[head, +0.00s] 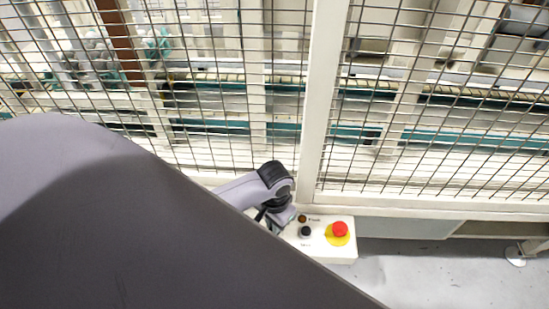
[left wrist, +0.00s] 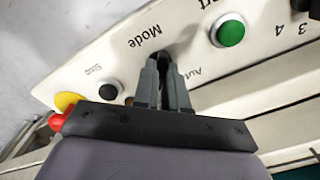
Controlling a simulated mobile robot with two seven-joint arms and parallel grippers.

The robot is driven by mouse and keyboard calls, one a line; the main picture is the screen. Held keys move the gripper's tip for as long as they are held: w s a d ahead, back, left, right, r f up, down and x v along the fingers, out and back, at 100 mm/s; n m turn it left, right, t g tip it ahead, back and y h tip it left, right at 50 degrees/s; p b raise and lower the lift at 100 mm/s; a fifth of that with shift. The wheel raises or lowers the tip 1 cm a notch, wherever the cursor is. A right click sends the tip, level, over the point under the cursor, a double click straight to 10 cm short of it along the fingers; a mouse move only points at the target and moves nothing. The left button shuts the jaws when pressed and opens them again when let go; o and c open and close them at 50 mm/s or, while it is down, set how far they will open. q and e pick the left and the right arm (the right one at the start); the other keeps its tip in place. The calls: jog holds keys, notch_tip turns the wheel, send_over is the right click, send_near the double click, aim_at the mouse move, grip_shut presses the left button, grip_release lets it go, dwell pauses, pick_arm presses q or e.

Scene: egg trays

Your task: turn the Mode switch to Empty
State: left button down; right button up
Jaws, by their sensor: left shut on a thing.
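The Mode switch (left wrist: 157,52) is a small dark knob on the pale control panel (left wrist: 100,62), under the printed word "Mode", which reads upside down in the left wrist view. My left gripper (left wrist: 164,64) is shut on it, with its grey fingers either side of the knob. The fingers hide most of the switch, so its setting cannot be told. Part of an "Auto" label shows beside the fingers; I see no "Empty" label. In the head view my left gripper (head: 283,214) is at the panel's left part, and my arm covers that end. My right gripper is not in view.
A green button (left wrist: 230,33) and another dark knob (left wrist: 300,4) lie to one side of the switch. A black button (left wrist: 108,92) and a red emergency stop (head: 340,229) lie on the other. A wire mesh fence (head: 430,110) stands behind the panel.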

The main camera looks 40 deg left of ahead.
pick_arm(q)
jog(key=shift+r, duration=0.1)
dwell(0.4)
jog(key=c, duration=1.2)
grip_release()
jog(key=shift+r, duration=3.55)
